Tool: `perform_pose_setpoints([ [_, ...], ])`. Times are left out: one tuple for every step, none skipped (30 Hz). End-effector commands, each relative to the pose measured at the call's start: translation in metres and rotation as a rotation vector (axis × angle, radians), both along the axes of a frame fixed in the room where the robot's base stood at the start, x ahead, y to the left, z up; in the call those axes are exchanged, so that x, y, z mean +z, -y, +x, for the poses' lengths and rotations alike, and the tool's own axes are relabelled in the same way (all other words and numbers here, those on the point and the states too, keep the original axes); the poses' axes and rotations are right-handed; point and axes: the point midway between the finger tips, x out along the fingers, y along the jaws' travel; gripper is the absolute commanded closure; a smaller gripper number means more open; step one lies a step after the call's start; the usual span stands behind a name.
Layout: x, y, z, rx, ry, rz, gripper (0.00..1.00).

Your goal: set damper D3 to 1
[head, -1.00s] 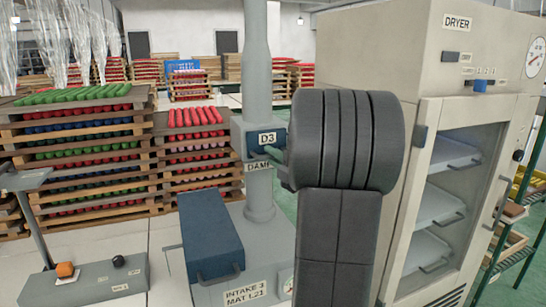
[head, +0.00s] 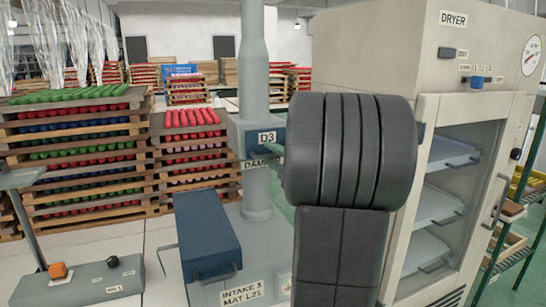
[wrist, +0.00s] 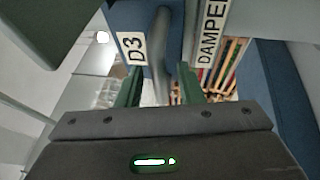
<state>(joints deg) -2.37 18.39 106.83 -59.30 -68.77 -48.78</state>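The damper D3 box (head: 262,143) is blue with a white D3 label and sits on a grey vertical pipe in the head view. A second label reading DAMPER (wrist: 210,32) is partly cut off in the wrist view. A grey rod-like lever (wrist: 160,45) runs beside the D3 label (wrist: 133,48) in the wrist view. My gripper (wrist: 160,80) has its dark green fingers apart, one on each side of the lever, with gaps seemingly showing beside it. In the head view my dark arm hides the gripper and the lever. No scale markings for the damper are readable.
A cream dryer (head: 440,60) with a glass door stands close on the right. A blue-lidded intake box (head: 207,235) is below the damper. Racks of coloured rolls (head: 80,150) stand at the left. A grey pedestal with knobs (head: 85,275) is at the lower left.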

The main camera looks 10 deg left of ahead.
Motion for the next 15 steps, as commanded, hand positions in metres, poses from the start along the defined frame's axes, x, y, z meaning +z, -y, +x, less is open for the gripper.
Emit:
perform_pose_setpoints([
  [0.0, 0.0, 0.0, 0.0, 0.0, 0.0, 0.66],
  [0.0, 0.0, 0.0, 0.0, 0.0, 0.0, 0.66],
  [0.0, 0.001, 0.0, 0.0, 0.0, 0.0, 0.66],
  [-0.001, 0.002, -0.001, -0.001, 0.0, 0.0, 0.66],
  [-0.001, 0.003, -0.001, -0.001, 0.0, 0.0, 0.66],
  [-0.002, 0.006, -0.003, -0.003, 0.0, 0.0, 0.66],
  [-0.002, 0.009, -0.004, -0.004, 0.0, 0.001, 0.66],
  [-0.003, 0.011, -0.006, -0.004, 0.0, 0.001, 0.66],
  [-0.004, 0.016, -0.009, -0.004, 0.001, 0.001, 0.66],
  [-0.005, 0.02, -0.012, -0.005, 0.001, 0.0, 0.66],
  [-0.006, 0.025, -0.015, -0.005, 0.001, 0.0, 0.66],
  [-0.008, 0.031, -0.018, -0.006, 0.001, 0.0, 0.66],
  [-0.009, 0.036, -0.021, -0.006, 0.001, 0.0, 0.66],
  [-0.01, 0.041, -0.024, -0.006, 0.001, 0.0, 0.66],
  [-0.011, 0.047, -0.029, -0.006, 0.0, 0.0, 0.66],
])
